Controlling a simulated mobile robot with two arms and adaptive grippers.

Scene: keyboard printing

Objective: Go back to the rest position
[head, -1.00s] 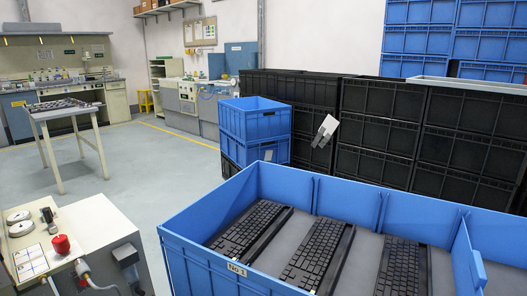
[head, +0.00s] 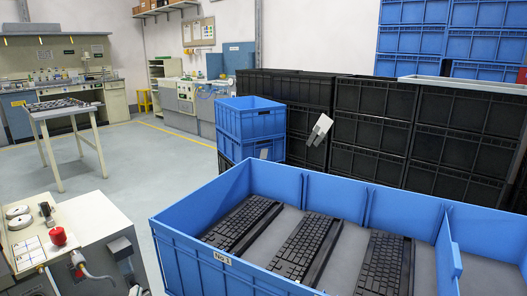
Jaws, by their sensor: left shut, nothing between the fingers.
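My right gripper is not in view. A large blue bin (head: 188,255) marked "No 1" stands at the lower right. Black keyboards lie in it, a left one (head: 243,222), a middle one (head: 306,246) and a right one (head: 381,263), between dividers.
The white bench (head: 88,222) with a red button (head: 58,236) stands at the lower left. Blue crates (head: 251,122) and stacked black crates (head: 375,129) stand behind the bin. A small grey-white piece (head: 319,130) shows before them. The floor (head: 165,180) at centre left is clear.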

